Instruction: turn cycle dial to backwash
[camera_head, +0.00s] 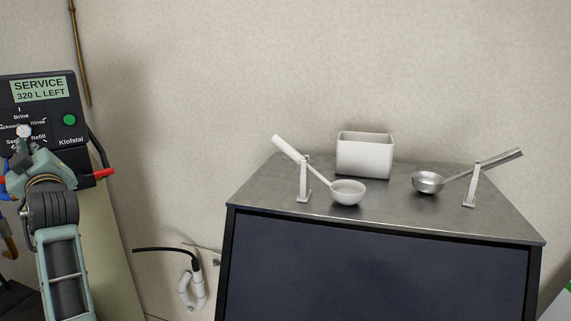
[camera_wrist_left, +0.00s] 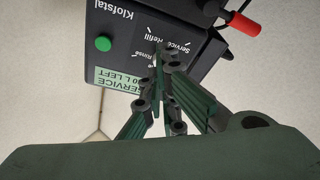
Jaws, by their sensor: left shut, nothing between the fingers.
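The black Klofstal control unit (camera_head: 80,128) stands at the far left of the head view, its screen (camera_head: 40,90) reading "SERVICE 320 L LEFT". Its cycle dial (camera_head: 24,131) shows as a small pale knob ringed by the labels Brine, Rinse, Refill, Service and a partly hidden one ending in "ackwash". My left gripper (camera_head: 22,148) is shut with nothing in it, its tips right at or just below the dial; I cannot tell whether they touch. In the left wrist view the gripper (camera_wrist_left: 160,65) covers the dial and part of the labels. My right gripper is not in view.
A green button (camera_head: 69,119) is on the unit's face, and a red lever (camera_head: 103,173) sticks out at its lower right. A steel-topped cabinet (camera_head: 240,190) at the right bears a white bin (camera_head: 365,157) and two scoops on stands. White pipework (camera_head: 193,288) is between them.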

